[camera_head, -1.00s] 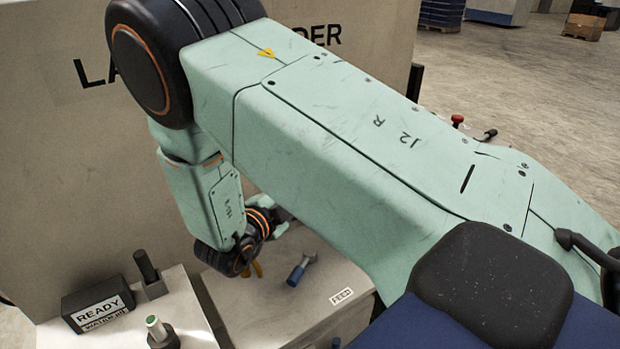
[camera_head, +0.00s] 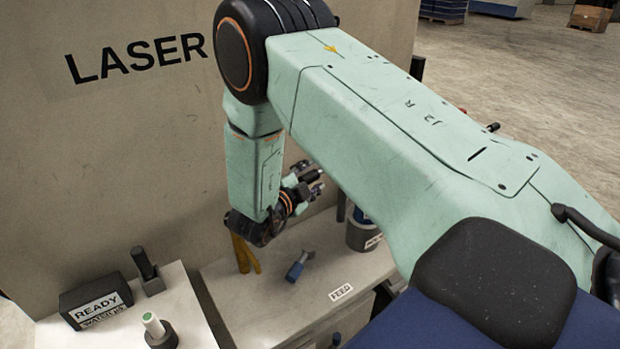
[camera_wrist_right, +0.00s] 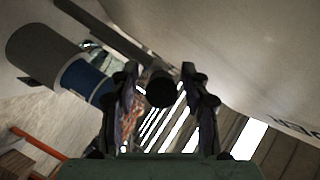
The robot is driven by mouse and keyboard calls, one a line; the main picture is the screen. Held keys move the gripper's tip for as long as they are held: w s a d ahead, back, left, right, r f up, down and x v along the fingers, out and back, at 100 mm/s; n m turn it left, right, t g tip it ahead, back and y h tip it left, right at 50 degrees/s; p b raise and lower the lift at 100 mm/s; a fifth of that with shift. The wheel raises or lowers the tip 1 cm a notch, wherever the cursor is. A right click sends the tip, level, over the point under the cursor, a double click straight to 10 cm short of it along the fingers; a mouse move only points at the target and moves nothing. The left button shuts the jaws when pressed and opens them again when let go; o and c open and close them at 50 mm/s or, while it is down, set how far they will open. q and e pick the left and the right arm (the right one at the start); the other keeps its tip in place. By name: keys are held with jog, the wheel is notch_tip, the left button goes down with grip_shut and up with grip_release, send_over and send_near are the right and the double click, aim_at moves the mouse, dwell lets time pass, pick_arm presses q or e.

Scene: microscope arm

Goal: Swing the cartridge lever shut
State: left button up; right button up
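My right gripper (camera_head: 313,180) is beyond and below my right upper arm, close to the LASER cabinet wall. In the right wrist view its two fingers (camera_wrist_right: 163,102) are spread apart. A round black knob (camera_wrist_right: 161,88) shows between them; contact cannot be told. A dark bar (camera_wrist_right: 112,38) runs diagonally towards the knob and may be the cartridge lever. Left of the fingers is a grey cylinder with a blue band (camera_wrist_right: 86,79), likely the cartridge. In the head view a grey and blue canister (camera_head: 361,236) stands on the counter, partly hidden by my arm. My left gripper is out of view.
The white counter (camera_head: 270,300) bears a FEED label (camera_head: 341,292), a blue-ended tool (camera_head: 298,266) and a yellow-orange piece (camera_head: 243,254). A READY box (camera_head: 96,303) and a green-topped button (camera_head: 156,330) stand left. The cabinet wall (camera_head: 130,150) rises close behind.

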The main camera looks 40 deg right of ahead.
jog(key=shift+a+r, duration=0.2)
jog(key=shift+a, duration=0.15)
jog(key=c, duration=0.3)
jog(key=shift+d+f, duration=0.1)
jog(key=shift+d, duration=0.2)
jog(key=c, duration=0.5)
grip_shut()
jog(key=shift+s, duration=0.1)
